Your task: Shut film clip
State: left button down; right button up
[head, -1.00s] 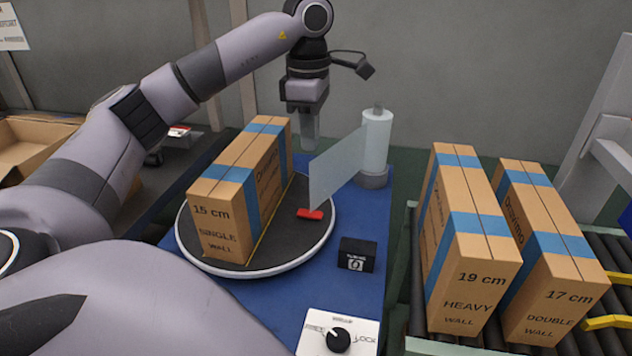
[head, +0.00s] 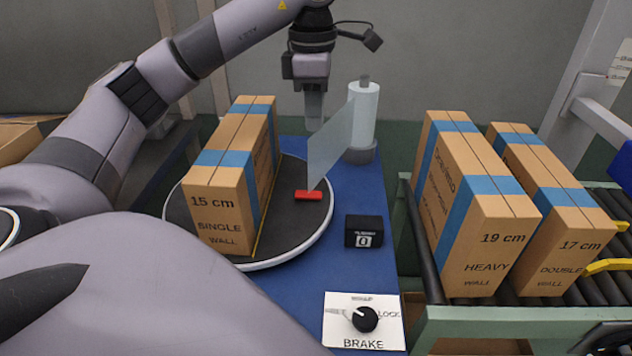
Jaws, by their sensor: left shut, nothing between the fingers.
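The film clip, a small red block (head: 308,195), lies on the dark turntable (head: 290,225), right of the 15 cm box. A translucent film sheet (head: 331,146) runs from the white film roll (head: 363,116) down to the clip. I cannot tell whether the clip is open or shut. My left gripper (head: 314,112) points down above and behind the turntable, close to the film's upper left side. Its fingers are shut and empty. My right gripper is not in view.
The 15 cm single wall box (head: 222,195) stands on the turntable. A black counter (head: 364,231) and a brake knob panel (head: 364,320) sit on the blue table. The 19 cm box (head: 485,250) and 17 cm box (head: 560,250) stand on the roller conveyor (head: 428,250) at right.

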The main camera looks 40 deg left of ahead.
aim_at(316, 193)
pick_arm(q)
jog(key=shift+f, duration=0.15)
dwell(0.3)
notch_tip(316, 193, down, 14)
jog(key=shift+d+r+b, duration=0.1)
jog(key=shift+b, duration=0.7)
jog(key=shift+w+d+f, duration=0.1)
jog(key=shift+f, duration=0.2)
